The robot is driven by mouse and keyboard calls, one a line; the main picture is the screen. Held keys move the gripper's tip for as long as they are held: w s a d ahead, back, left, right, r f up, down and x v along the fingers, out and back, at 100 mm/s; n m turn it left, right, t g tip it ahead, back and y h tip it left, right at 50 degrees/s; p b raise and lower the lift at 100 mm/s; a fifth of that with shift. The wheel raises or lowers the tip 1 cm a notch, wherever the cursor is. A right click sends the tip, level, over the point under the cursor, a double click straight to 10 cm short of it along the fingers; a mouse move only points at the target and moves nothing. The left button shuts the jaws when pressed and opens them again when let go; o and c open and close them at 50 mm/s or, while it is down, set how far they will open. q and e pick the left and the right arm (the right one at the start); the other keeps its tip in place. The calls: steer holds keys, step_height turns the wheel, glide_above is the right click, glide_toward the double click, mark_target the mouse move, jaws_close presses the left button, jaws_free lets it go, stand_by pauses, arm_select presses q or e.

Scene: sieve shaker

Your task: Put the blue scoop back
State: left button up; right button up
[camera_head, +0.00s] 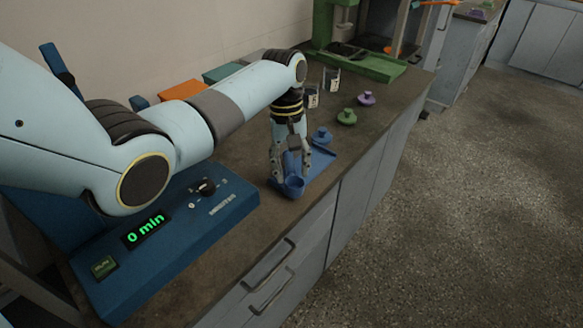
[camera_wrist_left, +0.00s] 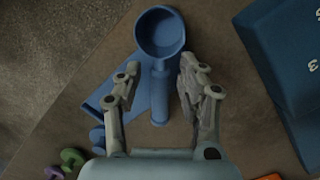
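The blue scoop (camera_head: 294,187) is near the front edge of the counter, beside or on the edge of a flat blue rest (camera_head: 321,160); I cannot tell whether it touches it. My left gripper (camera_head: 291,174) points down over the scoop. In the left wrist view the scoop's round cup (camera_wrist_left: 160,34) lies beyond the fingertips, and its handle (camera_wrist_left: 160,95) runs between the two fingers. The left gripper (camera_wrist_left: 160,70) is open, with a gap on each side of the handle. Part of the blue rest (camera_wrist_left: 129,98) shows under the left finger. My right gripper is not in view.
A blue machine (camera_head: 165,240) reading "0 min" stands nearby on the counter. Blue (camera_head: 321,135), green (camera_head: 346,117) and purple (camera_head: 366,99) knobbed pieces stand farther back, near clear beakers (camera_head: 331,80). A green frame (camera_head: 375,66) is at the far end.

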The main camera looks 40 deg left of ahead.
mark_target(288, 165)
arm_select(q)
step_height(288, 165, up, 12)
steer(key=a, duration=0.1)
steer(key=shift+w+a+r+p, duration=0.15)
steer(key=shift+w+a+p, duration=0.2)
steer(key=shift+w, duration=0.1)
